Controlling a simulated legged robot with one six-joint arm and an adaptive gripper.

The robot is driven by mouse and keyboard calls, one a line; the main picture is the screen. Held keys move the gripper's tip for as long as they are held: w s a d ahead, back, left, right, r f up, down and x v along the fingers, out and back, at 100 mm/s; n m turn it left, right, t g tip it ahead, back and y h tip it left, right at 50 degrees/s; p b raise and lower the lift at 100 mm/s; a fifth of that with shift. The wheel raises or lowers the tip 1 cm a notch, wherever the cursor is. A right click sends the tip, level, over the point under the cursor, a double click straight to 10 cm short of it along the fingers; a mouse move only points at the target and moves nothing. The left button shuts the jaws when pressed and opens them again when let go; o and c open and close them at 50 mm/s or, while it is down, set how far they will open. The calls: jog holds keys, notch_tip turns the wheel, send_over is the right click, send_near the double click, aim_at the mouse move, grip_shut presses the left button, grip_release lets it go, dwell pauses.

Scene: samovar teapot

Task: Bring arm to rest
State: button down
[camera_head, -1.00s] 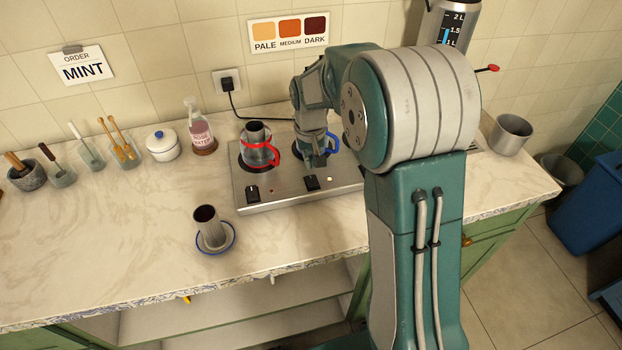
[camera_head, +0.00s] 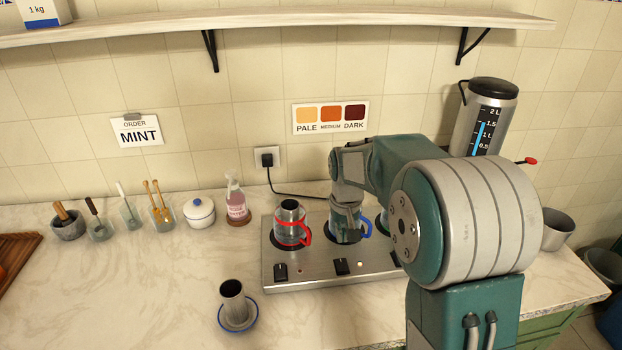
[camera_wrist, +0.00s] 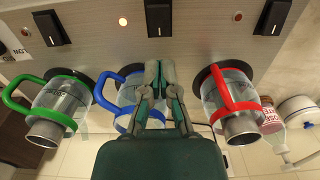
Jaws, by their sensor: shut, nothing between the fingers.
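My gripper (camera_wrist: 160,72) is shut and empty in the wrist view, where its fingers overlap the blue-handled pot (camera_wrist: 128,95). In the head view my arm reaches over the hob (camera_head: 315,275) and hides most of that pot; its blue handle (camera_head: 366,228) shows. I cannot tell whether the gripper touches the blue-handled pot.
A metal cup on a blue-rimmed saucer (camera_head: 236,305) stands on the counter. A rose water bottle (camera_head: 236,203), white lidded pot (camera_head: 199,212) and utensil jars line the back left. A tall urn (camera_head: 485,118) and grey cup (camera_head: 558,231) are right. A shelf (camera_head: 280,22) runs above.

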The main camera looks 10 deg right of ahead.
jog(key=s+r+t, duration=0.2)
jog(key=s+r, duration=0.2)
jog(key=s, duration=0.4)
jog(key=s+r+t, duration=0.1)
jog(key=s+r, duration=0.3)
jog(key=s, duration=0.5)
jog(key=s+r+t, duration=0.2)
jog(key=s+r, duration=0.2)
jog(key=s, duration=0.5)
jog(key=shift+t, duration=0.3)
